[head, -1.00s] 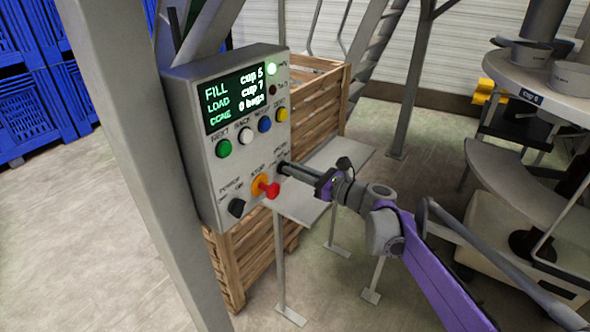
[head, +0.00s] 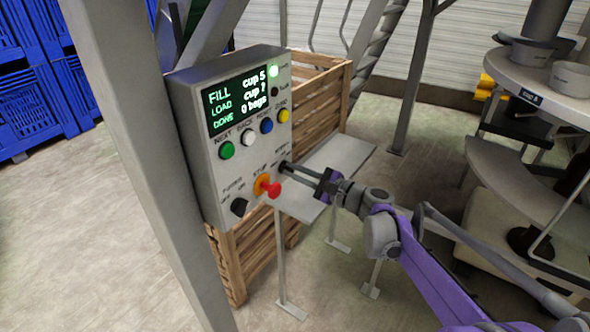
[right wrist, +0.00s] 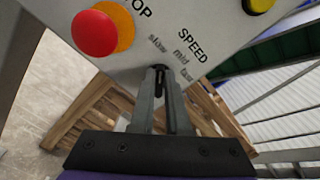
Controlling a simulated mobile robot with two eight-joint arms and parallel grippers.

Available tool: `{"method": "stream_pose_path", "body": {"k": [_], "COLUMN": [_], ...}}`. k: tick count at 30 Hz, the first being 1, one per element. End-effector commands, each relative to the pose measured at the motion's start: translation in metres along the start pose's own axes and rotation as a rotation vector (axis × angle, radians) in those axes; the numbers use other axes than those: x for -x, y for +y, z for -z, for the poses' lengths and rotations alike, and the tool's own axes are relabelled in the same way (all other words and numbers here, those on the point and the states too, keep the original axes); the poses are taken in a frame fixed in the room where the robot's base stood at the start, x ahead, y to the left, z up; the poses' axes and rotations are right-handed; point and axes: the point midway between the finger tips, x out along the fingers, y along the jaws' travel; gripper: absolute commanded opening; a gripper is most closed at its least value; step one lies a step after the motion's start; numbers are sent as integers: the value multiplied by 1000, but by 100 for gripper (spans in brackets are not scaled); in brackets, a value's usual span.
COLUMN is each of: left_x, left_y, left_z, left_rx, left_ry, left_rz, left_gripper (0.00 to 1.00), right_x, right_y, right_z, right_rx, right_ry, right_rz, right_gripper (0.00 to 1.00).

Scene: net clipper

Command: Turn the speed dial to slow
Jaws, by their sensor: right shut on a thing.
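The grey control box (head: 205,168) carries the speed dial (head: 285,167) low on the right of its front face. My right gripper (head: 290,168) reaches in from the right, with its fingertips at the dial. In the right wrist view the two fingers (right wrist: 160,75) are shut on the dark speed dial (right wrist: 159,70), which is mostly hidden between them. Which mark the dial points at cannot be told. My left gripper is not in view.
The red stop button (head: 272,190) sits close beside the fingers, with a black power knob (head: 239,206) lower left. Several coloured buttons and a lit screen (head: 236,103) are above. A grey shelf (head: 325,175) and wooden crate (head: 322,110) stand behind the arm.

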Motion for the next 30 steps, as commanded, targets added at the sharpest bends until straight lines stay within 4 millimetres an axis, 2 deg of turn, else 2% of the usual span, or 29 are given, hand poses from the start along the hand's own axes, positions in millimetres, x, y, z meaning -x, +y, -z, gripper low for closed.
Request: {"method": "stream_pose_path", "body": {"k": [7, 20, 21, 25, 26, 30], "left_x": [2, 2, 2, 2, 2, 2], "left_y": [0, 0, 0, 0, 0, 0], "left_z": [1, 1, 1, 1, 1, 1], "left_rx": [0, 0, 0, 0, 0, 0], "left_ry": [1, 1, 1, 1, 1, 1], "left_rz": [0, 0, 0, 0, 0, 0], "left_gripper": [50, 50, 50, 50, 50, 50], "right_x": [0, 0, 0, 0, 0, 0], "right_y": [1, 1, 1, 1, 1, 1], "right_z": [0, 0, 0, 0, 0, 0], "right_rx": [61, 72, 72, 71, 71, 70], "right_ry": [1, 1, 1, 0, 0, 0], "right_rz": [0, -1, -1, 0, 0, 0], "right_gripper": [0, 0, 17, 41, 44, 44]}}
